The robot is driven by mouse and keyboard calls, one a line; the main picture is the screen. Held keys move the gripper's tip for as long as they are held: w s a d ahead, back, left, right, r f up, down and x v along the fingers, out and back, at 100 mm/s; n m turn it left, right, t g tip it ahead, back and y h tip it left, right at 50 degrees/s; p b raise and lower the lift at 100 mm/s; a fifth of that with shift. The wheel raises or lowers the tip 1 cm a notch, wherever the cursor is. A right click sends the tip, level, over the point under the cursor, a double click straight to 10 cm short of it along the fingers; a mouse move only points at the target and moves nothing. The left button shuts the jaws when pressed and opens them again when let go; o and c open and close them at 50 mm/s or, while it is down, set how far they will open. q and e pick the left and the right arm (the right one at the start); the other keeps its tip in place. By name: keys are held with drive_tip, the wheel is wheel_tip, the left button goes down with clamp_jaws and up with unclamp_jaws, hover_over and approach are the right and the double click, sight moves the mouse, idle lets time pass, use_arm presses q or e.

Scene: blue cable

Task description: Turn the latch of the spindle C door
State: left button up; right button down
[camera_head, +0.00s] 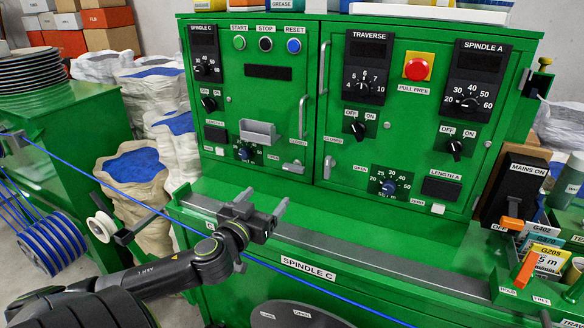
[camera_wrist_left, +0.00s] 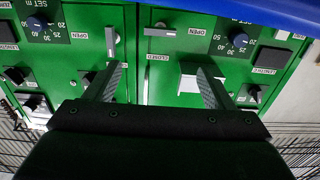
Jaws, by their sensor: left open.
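The spindle C door (camera_head: 255,95) is the left green panel door of the machine, labelled SPINDLE C at its top left. Its grey latch (camera_head: 294,167) is at the lower right corner and lies about horizontal, beside an OPEN label; a CLOSED label is above it. In the wrist view, which is upside down, the latch (camera_wrist_left: 160,32) is above the gap between the fingers. My left gripper (camera_head: 265,200) is open and empty, below the latch and apart from it. My right gripper is not in view.
The right door's latch (camera_head: 328,167) stands upright close by. A handle (camera_head: 302,115) and a small grey bin (camera_head: 259,132) stick out from the left door. A green ledge (camera_head: 300,215) runs below. A blue cable (camera_head: 110,187) crosses by my arm.

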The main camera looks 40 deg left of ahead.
sight(292, 169)
use_arm(q)
drive_tip(key=p+x, duration=0.2)
drive_tip(key=x, duration=1.1)
drive_tip(key=shift+w+p, duration=0.15)
drive_tip(key=shift+p, duration=0.15)
drive_tip(key=shift+x, duration=0.95)
drive_tip(key=shift+f, duration=0.1)
drive_tip(key=c, duration=1)
